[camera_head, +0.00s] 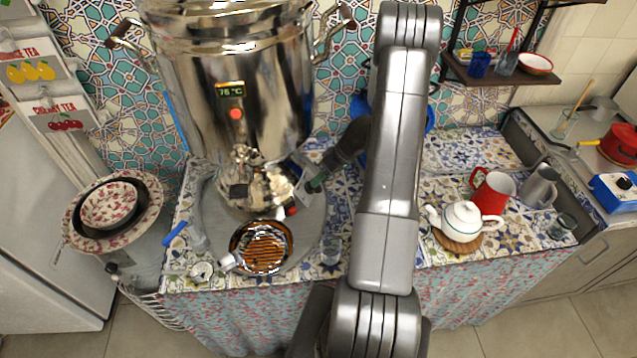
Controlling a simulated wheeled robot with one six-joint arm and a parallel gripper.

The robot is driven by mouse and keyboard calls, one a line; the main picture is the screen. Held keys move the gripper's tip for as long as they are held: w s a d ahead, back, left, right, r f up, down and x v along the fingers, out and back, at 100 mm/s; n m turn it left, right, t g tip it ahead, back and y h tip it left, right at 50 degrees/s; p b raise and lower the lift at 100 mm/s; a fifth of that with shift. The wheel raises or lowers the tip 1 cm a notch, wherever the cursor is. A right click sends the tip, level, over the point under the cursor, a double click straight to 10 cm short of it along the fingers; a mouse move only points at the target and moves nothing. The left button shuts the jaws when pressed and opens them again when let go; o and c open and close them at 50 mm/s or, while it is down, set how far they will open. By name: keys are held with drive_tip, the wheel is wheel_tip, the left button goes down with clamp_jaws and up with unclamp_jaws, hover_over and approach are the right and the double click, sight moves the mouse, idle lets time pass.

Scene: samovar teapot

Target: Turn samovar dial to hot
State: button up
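The big shiny metal samovar (180,85) stands on the counter at the left. Its front has a small lit display (230,89) that seems to read 75 °C, with a round red spot (236,113) below it. Lower down is a cluster of pale and dark metal fittings (262,185); I cannot make out which part is the dial or its setting. My gripper (293,203) is low at the right of these fittings, beside the samovar's base. Its fingers are small and partly lost against the metal, so I cannot tell whether they touch anything or are open.
A round grated drip tray (262,250) sits in front of the samovar, with a clear glass (331,250) to its right. A white teapot (462,222), red pitcher (494,190) and metal pitcher (540,187) stand on the right. Stacked bowls (108,206) are at the left.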

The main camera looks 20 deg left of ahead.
drive_tip(key=v, duration=1.1)
drive_tip(key=shift+b, duration=0.35)
drive_tip(key=p+x, duration=0.1)
drive_tip(key=x, duration=1.2)
drive_tip(key=shift+s+a+f, duration=0.1)
drive_tip(key=shift+a+f, duration=0.05)
drive_tip(key=shift+f, duration=0.1)
